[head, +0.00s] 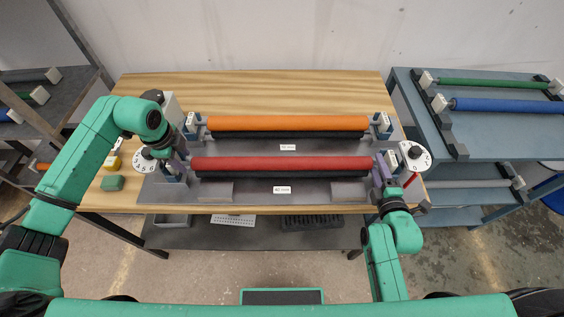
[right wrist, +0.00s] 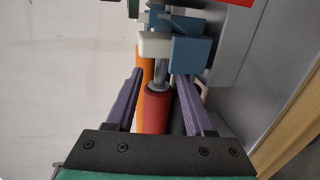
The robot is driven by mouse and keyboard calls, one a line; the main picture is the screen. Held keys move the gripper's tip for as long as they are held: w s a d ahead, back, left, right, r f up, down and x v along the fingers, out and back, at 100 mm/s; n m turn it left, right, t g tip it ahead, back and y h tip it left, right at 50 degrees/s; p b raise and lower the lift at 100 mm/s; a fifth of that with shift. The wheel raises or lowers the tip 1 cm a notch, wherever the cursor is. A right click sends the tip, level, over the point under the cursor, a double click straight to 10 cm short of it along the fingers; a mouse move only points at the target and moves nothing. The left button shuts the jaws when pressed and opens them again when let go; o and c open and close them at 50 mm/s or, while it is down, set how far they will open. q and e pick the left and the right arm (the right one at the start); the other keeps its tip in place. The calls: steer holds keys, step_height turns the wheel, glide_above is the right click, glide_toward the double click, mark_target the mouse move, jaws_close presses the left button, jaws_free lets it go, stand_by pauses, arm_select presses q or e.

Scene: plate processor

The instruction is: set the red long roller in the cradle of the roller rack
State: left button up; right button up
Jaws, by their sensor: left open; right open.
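The red long roller (head: 280,163) lies level across the front of the processor on the wooden bench, above a black roller (head: 280,174). My left gripper (head: 178,168) is at its left end, open, its fingers partly hidden by my arm. My right gripper (head: 382,170) is open at its right end. In the right wrist view the red roller's end (right wrist: 156,108) lies between the spread purple fingers of my right gripper (right wrist: 160,90), with gaps on both sides. A blue-grey rack (head: 480,135) at the right holds a green roller (head: 495,83) and a blue roller (head: 505,105).
An orange roller (head: 288,123) lies parallel behind the red one. White dials stand at the left (head: 145,160) and right (head: 414,156) of the processor. Another rack (head: 40,105) stands far left. The bench's back is clear.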

arm_select(q)
steer(key=shift+w+f, duration=0.25)
steer(key=shift+f, duration=0.85)
arm_select(e)
steer(key=shift+w+f, duration=0.25)
steer(key=shift+w, duration=0.85)
arm_select(q)
jaws_close()
arm_select(e)
steer(key=shift+s, duration=0.1)
jaws_close()
arm_select(q)
steer(key=shift+r, duration=0.15)
arm_select(e)
steer(key=shift+r, duration=0.1)
